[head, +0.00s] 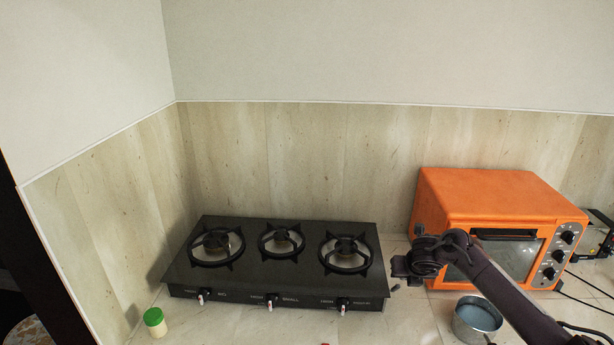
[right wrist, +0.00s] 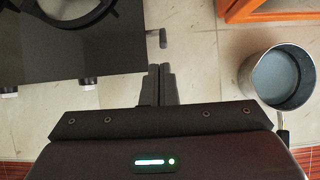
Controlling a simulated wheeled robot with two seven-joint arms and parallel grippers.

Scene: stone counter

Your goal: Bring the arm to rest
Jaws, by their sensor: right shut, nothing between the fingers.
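My right gripper (head: 399,267) reaches in from the lower right in the head view, above the counter between the gas stove and the orange oven. In the right wrist view the two dark fingers of my right gripper (right wrist: 159,84) are together, with nothing held between them. They point at a small dark object (right wrist: 160,38) on the tiles beside the stove's edge; whether they touch it I cannot tell. My left gripper is in neither view.
A black three-burner stove (head: 277,297) stands left of my gripper. An orange oven (head: 490,190) stands at the right. A metal pot (head: 478,318) sits before the oven; it also shows in the right wrist view (right wrist: 283,78). A green-lidded jar (head: 155,322) stands front left.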

